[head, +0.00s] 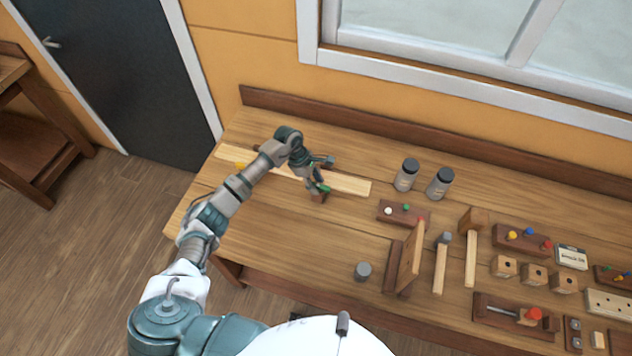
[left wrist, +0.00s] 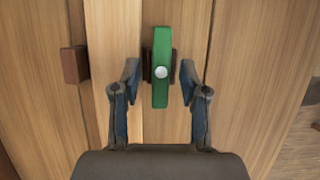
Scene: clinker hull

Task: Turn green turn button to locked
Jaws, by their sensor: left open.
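The green turn button (left wrist: 161,95) is a long bar with a pale round screw at its middle. In the left wrist view it stands lengthwise, up and down the picture, over a small dark block. In the head view it shows as a small green spot (head: 325,188) by the pale plank. My left gripper (left wrist: 160,74) is open, with one fingertip on each side of the button and a gap visible on both sides. The arm partly hides this area in the head view. My right gripper is not in view.
The pale plank (head: 350,184) lies along the bench, with a yellow piece (head: 240,165) near its left end. A dark block (left wrist: 74,64) sits left in the wrist view. Two jars (head: 406,175) and several wooden fixtures stand to the right. The bench front-left is clear.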

